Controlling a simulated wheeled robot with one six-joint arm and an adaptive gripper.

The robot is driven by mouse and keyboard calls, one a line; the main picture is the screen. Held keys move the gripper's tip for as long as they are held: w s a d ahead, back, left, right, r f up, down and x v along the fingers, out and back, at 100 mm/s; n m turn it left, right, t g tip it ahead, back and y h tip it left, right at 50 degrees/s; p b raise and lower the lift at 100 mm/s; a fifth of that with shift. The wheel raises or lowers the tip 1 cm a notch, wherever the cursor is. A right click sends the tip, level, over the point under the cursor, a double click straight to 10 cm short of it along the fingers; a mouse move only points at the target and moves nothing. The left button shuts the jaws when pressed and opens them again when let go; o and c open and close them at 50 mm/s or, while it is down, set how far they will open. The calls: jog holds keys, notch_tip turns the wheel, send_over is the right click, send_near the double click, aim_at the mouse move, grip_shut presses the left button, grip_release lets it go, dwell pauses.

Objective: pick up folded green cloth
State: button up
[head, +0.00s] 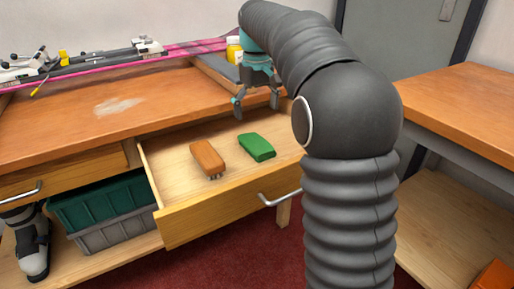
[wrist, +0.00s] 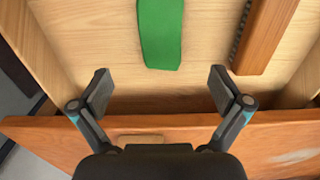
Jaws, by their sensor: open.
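The folded green cloth (head: 257,147) lies flat in the open drawer (head: 215,216), to the right of a brown brush. In the wrist view the cloth (wrist: 161,35) is at the top centre, ahead of the fingertips and roughly in line with the gap between them. My gripper (head: 257,107) is above the back of the drawer, near the bench edge. In the wrist view my gripper (wrist: 160,86) has its two fingers spread wide with nothing between them. Part of the cloth is cut off by the top of the wrist view.
The brown brush (head: 207,158) lies in the drawer beside the cloth; it also shows at the upper right of the wrist view (wrist: 266,30). The benchtop (head: 150,105) overhangs the drawer's back. Green (head: 100,203) and grey crates stand below. Another table is at right.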

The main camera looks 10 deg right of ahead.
aim_at(257, 142)
jog(key=shift+f+b, duration=0.55)
jog(key=shift+f, duration=4.25)
jog(key=c, duration=1.1)
